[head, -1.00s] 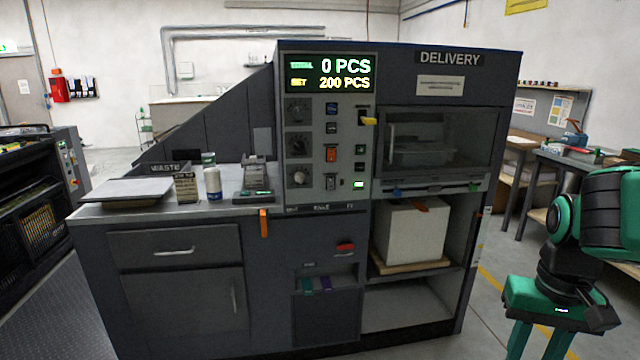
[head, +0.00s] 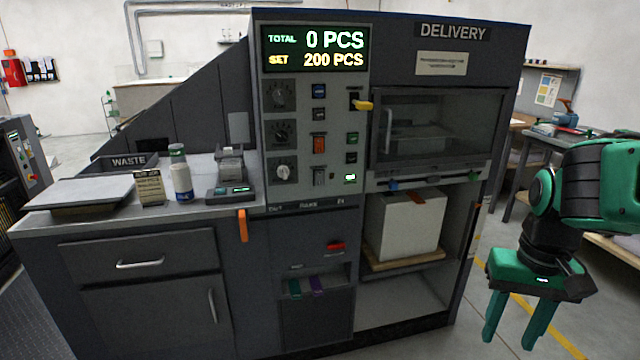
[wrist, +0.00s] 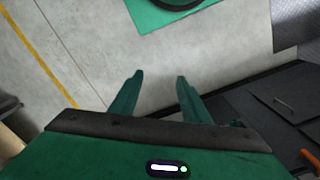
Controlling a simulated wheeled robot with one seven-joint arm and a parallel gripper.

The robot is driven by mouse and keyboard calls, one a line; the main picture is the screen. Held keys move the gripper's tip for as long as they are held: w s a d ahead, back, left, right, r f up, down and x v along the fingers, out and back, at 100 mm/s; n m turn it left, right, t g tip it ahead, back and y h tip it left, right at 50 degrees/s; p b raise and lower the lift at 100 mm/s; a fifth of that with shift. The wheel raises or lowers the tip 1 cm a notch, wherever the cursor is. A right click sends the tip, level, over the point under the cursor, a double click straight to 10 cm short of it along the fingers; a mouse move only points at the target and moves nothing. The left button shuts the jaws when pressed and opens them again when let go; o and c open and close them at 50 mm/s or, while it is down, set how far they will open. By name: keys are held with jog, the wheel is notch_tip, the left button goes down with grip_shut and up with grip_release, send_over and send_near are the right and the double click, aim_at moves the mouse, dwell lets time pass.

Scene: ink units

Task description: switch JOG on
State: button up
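The control panel (head: 300,165) stands on the front of the dark machine, below a display (head: 315,54) reading TOTAL 0 PCS, SET 200 PCS. It bears knobs, small buttons, an orange rocker (head: 319,144), a grey switch (head: 318,176), a yellow-handled lever (head: 361,105) and a lit green-white indicator (head: 350,177). The small labels are too blurred to tell which control is JOG. My gripper (head: 512,338) hangs at the right, fingers down, apart from the machine. In the wrist view its two fingers (wrist: 158,78) are spread with nothing between them.
The DELIVERY window (head: 440,130) is shut. A white stack (head: 405,225) sits below.

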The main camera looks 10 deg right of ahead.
aim_at(319, 177)
jog(key=w+d+n+t+h, duration=0.1)
jog(key=w+d+t+h, duration=0.15)
jog(key=w, duration=0.75)
jog(key=w+d+t+h, duration=0.1)
jog(key=w+t, duration=0.2)
jog(key=w, duration=0.8)
jog(key=w+d+n+t+h, duration=0.1)
jog(key=w+d+t+h, duration=0.1)
jog(key=w, duration=0.8)
jog(key=w+a+r+n+t, duration=0.15)
jog(key=w+a+t, duration=0.5)
jog(key=w, duration=0.65)
jog(key=w+a+n+t+y, duration=0.1)
jog(key=w+a+t+y, duration=0.2)
jog(key=a, duration=0.5)
jog(key=w+a+n+t+y, duration=0.1)
jog(key=w+a+n+y, duration=0.15)
jog(key=w+a, duration=0.4)
jog(key=shift+m, duration=0.3)
jog(key=w, duration=0.3)
jog(key=w+a, duration=0.1)
jog(key=w, duration=0.2)
jog(key=w+a, duration=0.1)
jog(key=w, duration=0.2)
jog(key=shift+r, duration=0.3)
jog(key=shift+c, duration=0.7)
